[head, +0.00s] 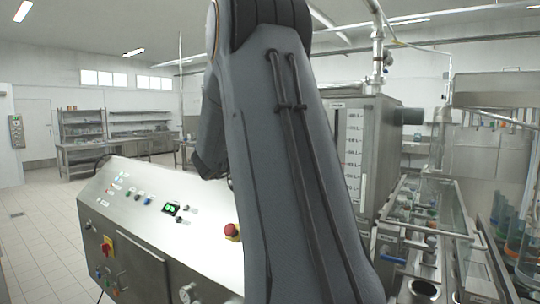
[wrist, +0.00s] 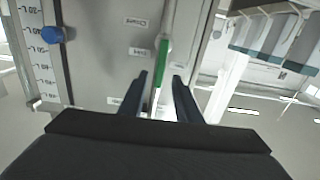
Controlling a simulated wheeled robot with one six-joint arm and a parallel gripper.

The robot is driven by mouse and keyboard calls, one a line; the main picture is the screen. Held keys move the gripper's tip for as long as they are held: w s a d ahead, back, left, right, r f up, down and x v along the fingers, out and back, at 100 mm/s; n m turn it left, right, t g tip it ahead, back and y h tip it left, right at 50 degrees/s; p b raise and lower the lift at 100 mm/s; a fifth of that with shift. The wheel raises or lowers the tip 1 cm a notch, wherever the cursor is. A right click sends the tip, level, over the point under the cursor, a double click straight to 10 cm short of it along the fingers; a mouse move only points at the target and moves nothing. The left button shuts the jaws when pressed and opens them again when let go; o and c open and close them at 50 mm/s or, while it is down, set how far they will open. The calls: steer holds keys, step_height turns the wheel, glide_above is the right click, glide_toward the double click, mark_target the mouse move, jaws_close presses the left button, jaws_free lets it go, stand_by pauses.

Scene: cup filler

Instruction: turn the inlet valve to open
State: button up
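The inlet valve shows in the wrist view as a green lever (wrist: 161,63) in front of a grey metal panel, in line with a pale pipe. Small white labels (wrist: 136,22) sit beside it; their print is upside down and hard to read. My gripper (wrist: 162,80) is open, its two dark fingers pointing at the panel. The lever's near end appears between the fingertips, with space on both sides. I cannot tell how deep it sits between them. In the head view my own arm hides the gripper and the valve.
A steel tank (head: 376,140) with a level scale (head: 350,150) stands behind my arm. A blue knob (wrist: 52,34) is near the scale in the wrist view. A sloped control console (head: 150,215) with a red emergency button (head: 232,231) is at left. Glass-guarded machinery (head: 440,205) is at right.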

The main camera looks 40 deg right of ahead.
steer(key=shift+s+a+b, duration=0.2)
steer(key=shift+a+b, duration=0.05)
steer(key=shift+a, duration=0.55)
steer(key=shift+s+a+b, duration=0.15)
steer(key=shift+a+b, duration=0.1)
steer(key=shift+a, duration=0.55)
steer(key=w+a+f+n+t+y+b, duration=0.2)
steer(key=w+a+f+n+t+y, duration=0.25)
steer(key=a+f, duration=0.45)
steer(key=w+a+f+n+t+y+b, duration=0.1)
steer(key=w+a+f+n+t+y, duration=0.45)
steer(key=a, duration=0.55)
steer(key=s+a+f+n+g+y+b, duration=0.2)
steer(key=s+a+f+y, duration=0.15)
steer(key=a+f, duration=0.55)
steer(key=s+a+f+n+g+y+b, duration=0.15)
steer(key=s+a+f+g+y, duration=0.25)
steer(key=s+a+f, duration=0.6)
steer(key=s+a+f+n+g, duration=0.1)
steer(key=s+f+g, duration=0.2)
steer(key=s, duration=0.4)
steer(key=s+a+f+n+g+b, duration=0.1)
steer(key=s+a+f+g, duration=0.1)
steer(key=s+f, duration=0.3)
steer(key=s, duration=0.3)
steer(key=shift+f+g, duration=0.3)
steer(key=shift+g, duration=0.1)
